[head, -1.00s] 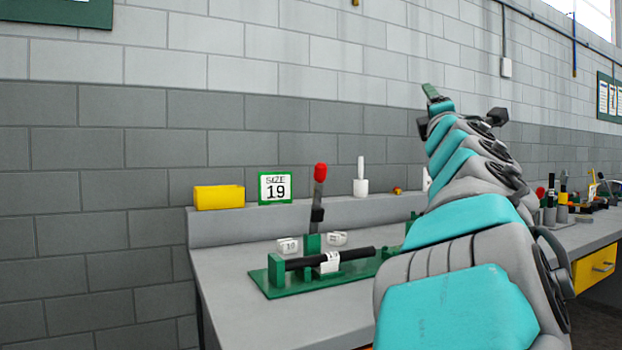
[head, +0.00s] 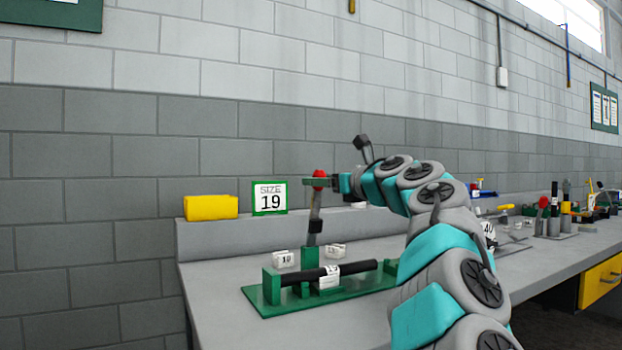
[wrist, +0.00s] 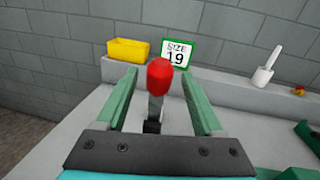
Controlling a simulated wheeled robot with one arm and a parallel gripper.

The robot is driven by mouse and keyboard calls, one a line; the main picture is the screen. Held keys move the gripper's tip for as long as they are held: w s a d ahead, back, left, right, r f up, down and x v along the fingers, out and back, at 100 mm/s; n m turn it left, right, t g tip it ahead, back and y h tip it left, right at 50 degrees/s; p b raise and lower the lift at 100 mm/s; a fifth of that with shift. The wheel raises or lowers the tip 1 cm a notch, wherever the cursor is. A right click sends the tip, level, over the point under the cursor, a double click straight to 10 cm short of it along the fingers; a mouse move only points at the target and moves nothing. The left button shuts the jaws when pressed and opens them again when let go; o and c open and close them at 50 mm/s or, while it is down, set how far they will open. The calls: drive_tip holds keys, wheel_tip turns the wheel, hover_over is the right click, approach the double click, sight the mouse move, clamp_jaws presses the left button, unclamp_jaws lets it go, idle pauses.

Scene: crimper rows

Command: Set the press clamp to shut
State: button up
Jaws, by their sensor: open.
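The press clamp (head: 270,297) is a green base on the grey bench with a black bar lying across it. Its upright lever (head: 314,212) has a red knob on top and stands nearly vertical. My gripper (head: 318,181) is at the height of the red knob, its fingers partly hiding it in the head view. In the wrist view my gripper (wrist: 163,90) is open, with one green finger on each side of the red knob (wrist: 160,76). Gaps show on both sides, so the fingers appear not to touch it.
A "SIZE 19" sign (head: 270,198) and a yellow bin (head: 211,207) stand on the ledge behind the clamp. White tags (head: 284,258) sit by the clamp. A white-handled tool (wrist: 263,75) is on the ledge at right. More tools and levers stand along the bench to the right.

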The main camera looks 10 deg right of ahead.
drive_tip(key=shift+p+x, duration=1)
drive_tip(key=shift+x, duration=1.3)
clamp_jaws()
